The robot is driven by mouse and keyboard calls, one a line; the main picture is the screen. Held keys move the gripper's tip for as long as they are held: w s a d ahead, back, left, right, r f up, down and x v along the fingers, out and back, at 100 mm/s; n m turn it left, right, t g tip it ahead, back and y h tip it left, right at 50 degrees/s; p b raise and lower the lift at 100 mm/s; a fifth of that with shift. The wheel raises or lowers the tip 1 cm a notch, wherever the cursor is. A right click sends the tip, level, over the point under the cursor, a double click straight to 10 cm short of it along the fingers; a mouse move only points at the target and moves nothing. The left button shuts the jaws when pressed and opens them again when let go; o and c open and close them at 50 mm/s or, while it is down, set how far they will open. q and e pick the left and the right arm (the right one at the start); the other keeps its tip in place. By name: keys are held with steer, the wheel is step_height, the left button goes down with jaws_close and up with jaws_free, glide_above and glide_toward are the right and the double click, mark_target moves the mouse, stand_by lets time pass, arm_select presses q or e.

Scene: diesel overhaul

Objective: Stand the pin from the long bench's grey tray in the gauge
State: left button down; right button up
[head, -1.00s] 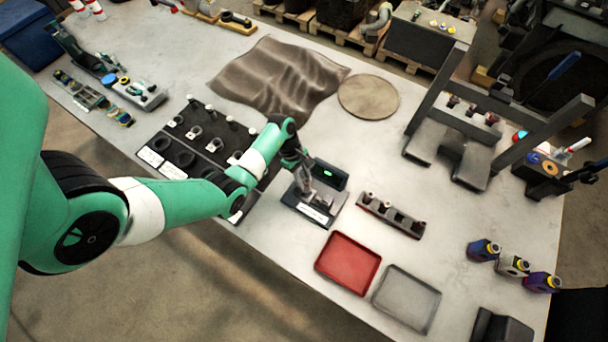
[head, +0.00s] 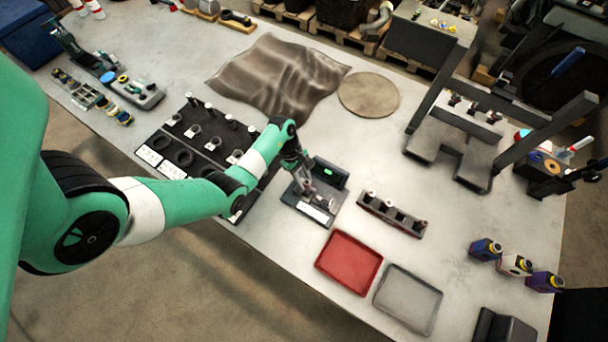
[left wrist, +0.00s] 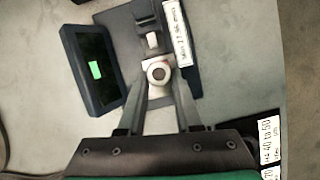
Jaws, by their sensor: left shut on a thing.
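The gauge (head: 318,212) is a dark block with a white label and a screen with a green readout (head: 328,173), on the long bench. It also shows in the left wrist view, with its screen (left wrist: 92,70) at the left. My left gripper (head: 308,190) is over the gauge. In the left wrist view its fingers (left wrist: 158,84) are shut on the pin (left wrist: 158,73), a pale round piece with a dark centre, seen end-on at the gauge. I cannot tell whether the pin touches the gauge's seat. The grey tray (head: 408,299) looks empty. My right gripper is not in view.
A red tray (head: 348,262) lies left of the grey one. A dark rack (head: 391,213) with several pieces stands right of the gauge. A black board (head: 190,150) with rings and pins lies left. A brown cloth (head: 275,75) and a round mat (head: 368,95) lie behind.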

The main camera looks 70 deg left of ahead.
arm_select(q)
steer(key=shift+f, duration=0.45)
steer(key=shift+f+b, duration=0.35)
steer(key=shift+b, duration=0.15)
steer(key=shift+f, duration=0.15)
stand_by(0.3)
steer(key=shift+f+b, duration=0.3)
steer(key=shift+f, duration=0.05)
steer(key=shift+c, duration=0.6)
jaws_free()
